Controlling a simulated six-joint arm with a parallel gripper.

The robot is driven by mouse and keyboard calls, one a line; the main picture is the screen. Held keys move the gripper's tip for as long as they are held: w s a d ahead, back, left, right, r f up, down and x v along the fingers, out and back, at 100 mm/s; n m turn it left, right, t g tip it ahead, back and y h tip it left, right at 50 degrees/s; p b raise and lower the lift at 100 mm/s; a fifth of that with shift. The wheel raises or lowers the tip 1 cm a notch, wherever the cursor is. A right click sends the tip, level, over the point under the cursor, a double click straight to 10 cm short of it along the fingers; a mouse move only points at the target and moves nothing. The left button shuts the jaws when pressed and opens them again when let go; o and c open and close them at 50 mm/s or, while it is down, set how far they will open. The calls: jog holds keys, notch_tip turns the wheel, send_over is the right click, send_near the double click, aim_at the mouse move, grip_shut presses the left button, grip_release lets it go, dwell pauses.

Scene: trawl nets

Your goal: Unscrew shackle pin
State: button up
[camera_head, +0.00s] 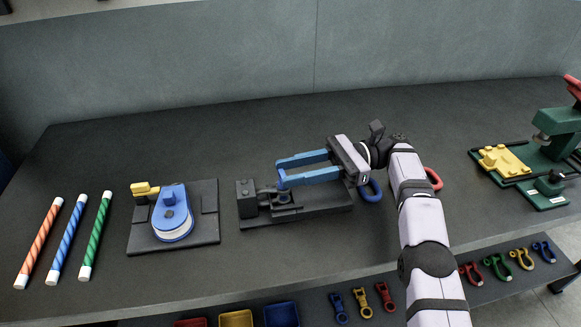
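A dark fixture (325,203) lies in the middle of the bench, with an upright block (246,197) at its left end. Small dark parts (284,200) sit on it left of centre; I cannot clearly make out a shackle or its pin among them. My gripper (280,174) has two long blue fingers pointing left above this fixture. The fingers are apart, and I see nothing held between them. The near finger's tip is over the small dark parts; whether it touches them I cannot tell.
A blue shackle-like loop (371,190) and a red one (434,178) lie by my arm. A blue reel device (172,213) and striped rods (68,238) are left. A green press (557,131) is right. Small shackles (497,266) and bins (282,314) line the lower front shelf.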

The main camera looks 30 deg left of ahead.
jog(key=s+a+r+n+h+p, duration=0.2)
jog(key=s+a+r+h+p, duration=0.2)
jog(key=s+r+p, duration=0.85)
jog(key=s+a+r+n+h+p, duration=0.3)
jog(key=s+r+p, duration=0.55)
jog(key=r, duration=0.65)
jog(key=w+d+f+n+t+h+p, duration=0.1)
jog(key=w+d+f+n+t+h, duration=0.1)
jog(key=w+f+t, duration=0.4)
jog(key=w+d+f+n+t+h, duration=0.1)
jog(key=w+d+f+t+h, duration=0.15)
jog(key=f, duration=0.55)
jog(key=w+f+n+t, duration=0.1)
jog(key=w+n, duration=0.1)
jog(key=w, duration=0.1)
jog(key=w+d+f+n+t, duration=0.1)
jog(key=w+f+n+t, duration=0.1)
jog(key=w+n, duration=0.1)
jog(key=w+d+f+n+t, duration=0.1)
jog(key=w+n+t, duration=0.1)
jog(key=w, duration=0.1)
jog(key=shift+w+d+f+n+t, duration=0.1)
jog(key=shift+w+f+n+t, duration=0.15)
jog(key=shift+w+f+n, duration=0.05)
jog(key=shift+w+a+n, duration=0.15)
jog(key=shift+a+n, duration=0.05)
jog(key=shift+n, duration=0.9)
